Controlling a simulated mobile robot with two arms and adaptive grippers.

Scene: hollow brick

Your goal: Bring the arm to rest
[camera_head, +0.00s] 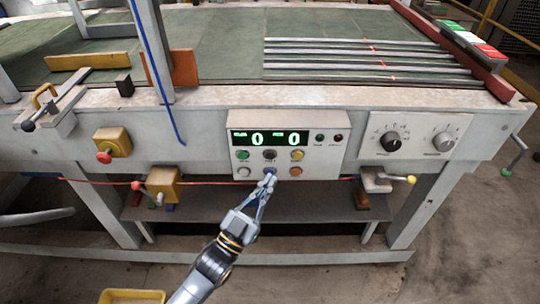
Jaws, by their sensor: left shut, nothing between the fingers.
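My left gripper (268,184) is in the middle of the picture, at the end of my arm that comes up from the bottom. Its fingers are shut with nothing between them. The fingertips are in front of the lower edge of a control box (334,155), over the blue button (270,170) in its lower row. I cannot tell whether they touch it. My right gripper is not in view.
The control box with its green display (270,138) hangs on the front of a long bench (60,150). Yellow-boxed levers (112,142) and a knob panel (418,136) stick out nearby. A yellow bin (132,297) stands on the floor. The floor at lower right is clear.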

